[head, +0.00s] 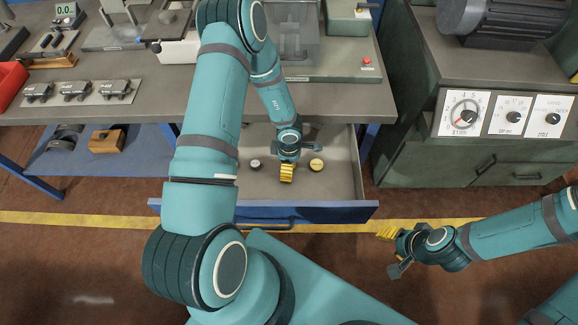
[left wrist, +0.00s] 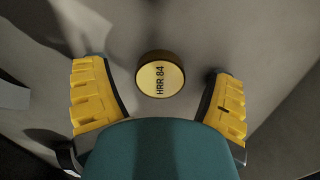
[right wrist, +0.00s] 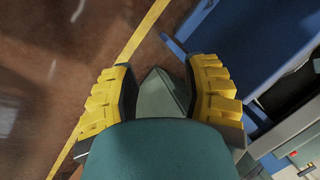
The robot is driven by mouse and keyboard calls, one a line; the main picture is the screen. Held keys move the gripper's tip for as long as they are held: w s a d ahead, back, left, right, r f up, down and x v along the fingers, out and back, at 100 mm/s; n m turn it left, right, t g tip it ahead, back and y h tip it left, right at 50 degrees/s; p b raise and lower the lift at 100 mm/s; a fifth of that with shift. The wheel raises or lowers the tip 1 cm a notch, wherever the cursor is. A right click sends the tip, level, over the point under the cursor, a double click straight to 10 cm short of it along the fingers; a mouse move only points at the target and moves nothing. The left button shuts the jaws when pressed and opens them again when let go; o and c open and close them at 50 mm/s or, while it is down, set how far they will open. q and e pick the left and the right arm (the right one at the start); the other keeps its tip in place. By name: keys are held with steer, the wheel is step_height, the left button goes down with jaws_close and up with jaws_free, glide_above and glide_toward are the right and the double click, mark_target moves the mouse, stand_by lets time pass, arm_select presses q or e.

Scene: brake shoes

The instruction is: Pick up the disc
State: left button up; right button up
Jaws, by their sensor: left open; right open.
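A brass-coloured disc (head: 316,165) marked "HRR 84" lies flat in the open drawer (head: 342,180). In the left wrist view the disc (left wrist: 160,78) sits between the spread yellow fingers, a gap on each side, touching neither. My left gripper (head: 287,172) is open and empty over the drawer, just left of the disc in the head view. A second, pale-topped dark round piece (head: 255,165) lies further left in the drawer. My right gripper (head: 392,248) is open and empty above the floor, right of the drawer.
The drawer's blue front (head: 300,212) and side walls bound the space around the disc. The grey workbench (head: 345,98) overhangs the back of the drawer. A green cabinet (head: 415,165) with dials stands to the right. The brown floor before the drawer is open.

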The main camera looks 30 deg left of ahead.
arm_select(q)
steer(key=c, duration=1.4)
steer(key=shift+r, duration=0.1)
steer(key=shift+c, duration=0.2)
